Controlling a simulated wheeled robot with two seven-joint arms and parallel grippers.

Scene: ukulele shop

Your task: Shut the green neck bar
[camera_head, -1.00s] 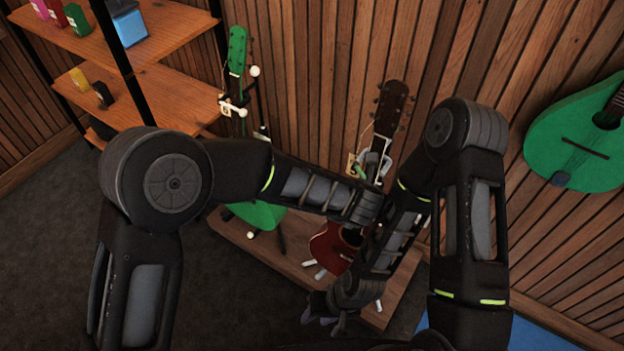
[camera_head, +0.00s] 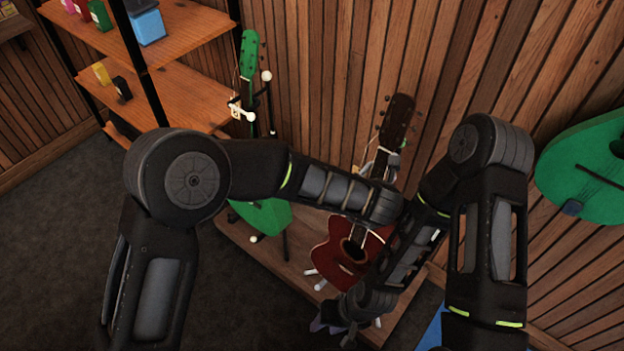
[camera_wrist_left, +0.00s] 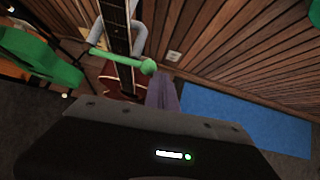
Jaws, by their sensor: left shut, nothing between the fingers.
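The green neck bar (camera_wrist_left: 120,58) shows in the left wrist view as a thin rod with a round knob at its right end. It lies across the front of the guitar neck (camera_wrist_left: 116,30), between the grey yoke arms (camera_wrist_left: 140,38). I cannot tell whether it is latched. My left gripper (camera_wrist_left: 163,93) is shut and empty, its purple fingers just below the knob; contact is unclear. In the head view the red guitar (camera_head: 333,256) stands behind my arms, which hide much of its neck. My right gripper (camera_head: 332,328) is low in front of the guitar, its fingers partly hidden.
A second stand with a green instrument (camera_head: 265,215) is to the left, its white bar (camera_head: 240,112) near the neck. A wooden shelf (camera_head: 190,95) stands behind it. A green instrument (camera_head: 590,165) hangs on the right wall. A blue mat (camera_wrist_left: 245,115) lies on the floor.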

